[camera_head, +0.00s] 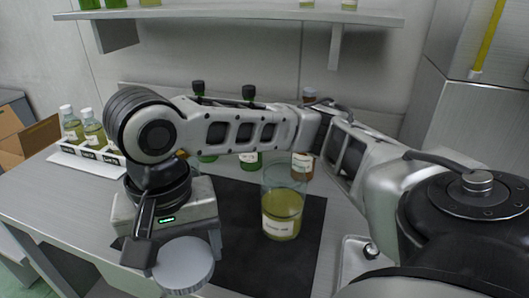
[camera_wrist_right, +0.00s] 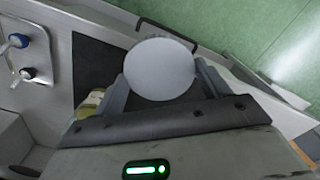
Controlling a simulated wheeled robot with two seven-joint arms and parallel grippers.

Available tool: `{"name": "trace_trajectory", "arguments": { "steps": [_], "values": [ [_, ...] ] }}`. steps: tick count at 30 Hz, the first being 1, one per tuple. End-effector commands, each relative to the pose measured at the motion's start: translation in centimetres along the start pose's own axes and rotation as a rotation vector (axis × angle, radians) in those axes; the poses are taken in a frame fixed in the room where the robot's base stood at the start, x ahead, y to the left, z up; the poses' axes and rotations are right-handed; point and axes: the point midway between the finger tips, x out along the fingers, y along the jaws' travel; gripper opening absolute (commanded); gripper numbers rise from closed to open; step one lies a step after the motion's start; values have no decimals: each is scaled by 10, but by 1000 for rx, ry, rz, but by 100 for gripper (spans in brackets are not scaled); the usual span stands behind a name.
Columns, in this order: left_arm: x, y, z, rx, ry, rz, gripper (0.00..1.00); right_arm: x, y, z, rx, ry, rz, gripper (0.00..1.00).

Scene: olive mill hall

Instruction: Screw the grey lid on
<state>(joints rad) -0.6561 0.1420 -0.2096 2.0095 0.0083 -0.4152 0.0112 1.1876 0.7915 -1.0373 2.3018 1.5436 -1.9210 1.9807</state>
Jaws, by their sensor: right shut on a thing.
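The grey lid (camera_head: 184,268) is a round, flat disc with a ribbed rim, near the front left edge of the table. My right gripper (camera_head: 177,251) is shut on it, one finger on each side. In the right wrist view the lid (camera_wrist_right: 160,69) shows top face on between the two fingers of the gripper (camera_wrist_right: 162,77). I cannot tell what is under the lid. A clear glass vessel (camera_head: 283,207) with yellow-green liquid and a white label stands on the dark mat, right of the lid and apart from it. My left gripper is not in view.
The dark mat (camera_head: 305,240) lies on the grey table. Small capped bottles (camera_head: 92,130) stand in a white rack at the left. Green bottles (camera_head: 249,158) and a brown bottle (camera_head: 303,163) stand behind my arm. A shelf (camera_head: 230,13) hangs above.

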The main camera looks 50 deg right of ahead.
Motion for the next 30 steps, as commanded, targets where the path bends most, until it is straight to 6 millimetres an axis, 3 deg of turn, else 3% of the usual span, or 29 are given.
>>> {"name": "trace_trajectory", "arguments": {
  "steps": [3,9,15,22,23,29,30],
  "values": [
    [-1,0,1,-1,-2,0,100,7,-8,-31,-181,-2,0,53],
    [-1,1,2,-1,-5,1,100,17,-11,-70,-435,6,7,53],
    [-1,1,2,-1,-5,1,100,21,-11,-85,-540,10,13,53],
    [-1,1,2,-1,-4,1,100,21,-11,-85,-546,10,13,53],
    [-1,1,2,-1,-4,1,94,21,-11,-85,-546,10,13,53],
    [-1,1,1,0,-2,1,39,21,-11,-85,-546,10,13,53],
    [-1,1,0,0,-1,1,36,21,-11,-85,-546,10,13,53]
  ]
}}
